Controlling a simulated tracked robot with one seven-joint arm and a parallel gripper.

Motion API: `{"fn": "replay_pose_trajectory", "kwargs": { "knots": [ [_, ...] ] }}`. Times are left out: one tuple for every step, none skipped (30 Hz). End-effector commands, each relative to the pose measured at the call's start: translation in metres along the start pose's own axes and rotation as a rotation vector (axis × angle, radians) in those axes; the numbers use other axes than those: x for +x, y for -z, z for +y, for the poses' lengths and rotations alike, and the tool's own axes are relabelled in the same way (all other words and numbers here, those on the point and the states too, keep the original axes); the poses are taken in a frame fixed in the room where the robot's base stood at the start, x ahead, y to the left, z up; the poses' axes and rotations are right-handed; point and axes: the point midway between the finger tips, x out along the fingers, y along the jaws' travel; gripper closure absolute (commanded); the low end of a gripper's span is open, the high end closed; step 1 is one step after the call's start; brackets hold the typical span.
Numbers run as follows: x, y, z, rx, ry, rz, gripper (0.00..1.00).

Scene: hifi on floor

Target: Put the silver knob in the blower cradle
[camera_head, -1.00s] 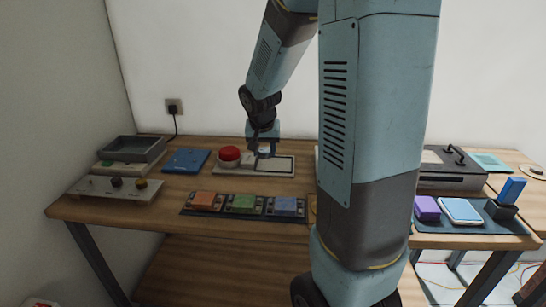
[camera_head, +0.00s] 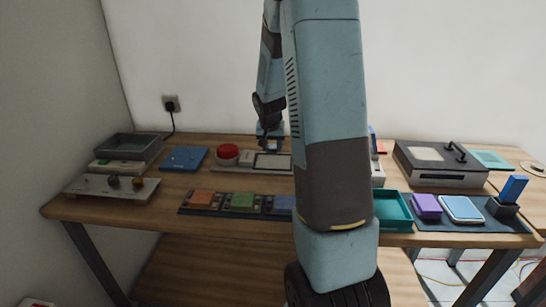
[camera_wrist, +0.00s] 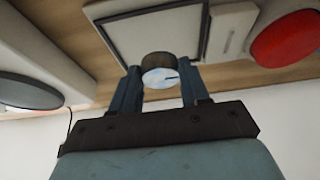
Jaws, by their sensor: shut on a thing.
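My gripper (camera_wrist: 160,92) is shut on the silver knob (camera_wrist: 160,70), a short round piece with a pale, shiny face, between its two fingertips in the wrist view. In the head view my gripper (camera_head: 270,146) is above the white-framed panel right of the red button; the knob is too small to make out there. I cannot pick out the blower cradle for certain. A pale device with a dark oval (camera_wrist: 28,92) lies left of the gripper in the wrist view. My arm hides part of the table's middle right in the head view.
The red button (camera_head: 228,152) and framed panel (camera_head: 281,163) are close to my gripper. A blue plate (camera_head: 184,158), grey tray (camera_head: 130,147) and knob board (camera_head: 85,187) are left. A teal tray (camera_head: 393,211) and grey lidded box (camera_head: 440,177) are right.

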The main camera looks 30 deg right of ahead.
Motion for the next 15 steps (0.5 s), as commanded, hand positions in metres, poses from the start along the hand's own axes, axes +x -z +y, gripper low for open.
{"fn": "replay_pose_trajectory", "kwargs": {
  "knots": [
    [0.009, 0.002, 0.001, 0.001, -0.001, -0.002, 0.88],
    [0.013, 0.003, 0.002, 0.001, -0.001, -0.003, 0.88],
    [0.017, 0.005, 0.002, 0.001, -0.001, -0.002, 0.88],
    [0.020, 0.006, 0.002, 0.001, 0.000, -0.001, 0.88],
    [0.022, 0.006, 0.003, 0.001, 0.000, -0.001, 0.88],
    [0.025, 0.007, 0.003, 0.001, 0.000, -0.001, 0.88],
    [0.026, 0.007, 0.003, 0.001, 0.000, -0.001, 0.88],
    [0.026, 0.008, 0.003, 0.001, 0.000, 0.000, 0.88],
    [0.028, 0.008, 0.003, 0.001, 0.000, 0.000, 0.88],
    [0.029, 0.009, 0.003, 0.001, 0.000, 0.000, 0.88],
    [0.030, 0.009, 0.003, 0.001, 0.000, 0.000, 0.88],
    [0.033, 0.010, 0.004, 0.001, 0.000, -0.001, 0.88],
    [0.036, 0.010, 0.004, 0.001, 0.000, -0.001, 0.88],
    [0.039, 0.009, 0.004, 0.000, -0.001, -0.002, 0.88],
    [0.044, 0.007, 0.004, -0.001, 0.000, -0.002, 0.88]
  ]
}}
